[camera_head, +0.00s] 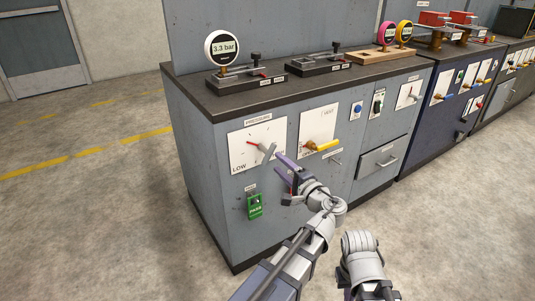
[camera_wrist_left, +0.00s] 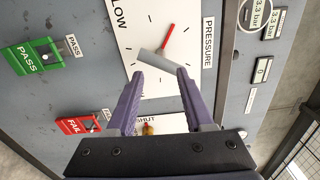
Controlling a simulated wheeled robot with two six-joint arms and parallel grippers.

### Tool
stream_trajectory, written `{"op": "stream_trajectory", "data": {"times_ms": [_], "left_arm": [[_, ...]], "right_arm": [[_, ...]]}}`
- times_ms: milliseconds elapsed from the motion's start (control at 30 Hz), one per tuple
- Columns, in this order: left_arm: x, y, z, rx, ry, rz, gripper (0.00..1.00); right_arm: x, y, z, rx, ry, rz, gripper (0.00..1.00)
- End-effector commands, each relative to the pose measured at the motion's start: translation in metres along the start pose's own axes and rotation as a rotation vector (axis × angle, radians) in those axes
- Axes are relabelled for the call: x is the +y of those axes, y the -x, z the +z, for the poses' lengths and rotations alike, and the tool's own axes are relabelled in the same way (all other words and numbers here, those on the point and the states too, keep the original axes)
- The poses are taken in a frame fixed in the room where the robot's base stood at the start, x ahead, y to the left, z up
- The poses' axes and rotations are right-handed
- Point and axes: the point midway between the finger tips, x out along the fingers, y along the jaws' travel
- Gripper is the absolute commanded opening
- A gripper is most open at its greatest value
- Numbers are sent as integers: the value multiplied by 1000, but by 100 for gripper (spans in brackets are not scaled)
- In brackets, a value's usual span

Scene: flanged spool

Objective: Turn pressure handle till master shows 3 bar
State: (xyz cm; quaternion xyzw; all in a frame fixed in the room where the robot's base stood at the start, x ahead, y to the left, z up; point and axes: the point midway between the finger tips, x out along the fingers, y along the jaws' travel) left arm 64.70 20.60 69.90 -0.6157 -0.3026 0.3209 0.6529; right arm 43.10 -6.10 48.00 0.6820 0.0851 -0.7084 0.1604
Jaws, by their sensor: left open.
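The pressure dial (camera_head: 246,152) is a white plate on the cabinet front with a grey handle (camera_head: 267,152) and a red pointer (camera_head: 253,143). The round white gauge (camera_head: 222,47) on the bench top reads 3.3 bar. My left gripper (camera_head: 278,163) is open at the dial's lower right. In the left wrist view the grey handle (camera_wrist_left: 155,61) lies just ahead of the open purple fingertips, with the red pointer (camera_wrist_left: 168,38) beyond. I cannot tell whether the fingers touch the handle. My right gripper is not visible.
A second dial (camera_head: 313,124) with a yellow handle (camera_head: 323,146) sits right of the pressure dial. A drawer (camera_head: 381,161) is further right. The floor at left is clear.

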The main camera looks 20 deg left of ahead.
Motion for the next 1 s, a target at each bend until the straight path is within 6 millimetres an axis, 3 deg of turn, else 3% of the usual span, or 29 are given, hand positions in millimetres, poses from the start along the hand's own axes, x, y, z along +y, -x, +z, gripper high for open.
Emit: {"op": "stream_trajectory", "data": {"times_ms": [200,400,733,1000], "left_arm": [[0,0,0,0,510,0,52],[0,0,0,0,804,0,52],[0,-3,0,-1,900,-1,52],[0,-40,-1,-3,898,-1,52]], "right_arm": [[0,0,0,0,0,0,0],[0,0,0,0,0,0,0],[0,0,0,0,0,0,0],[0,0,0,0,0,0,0]]}}
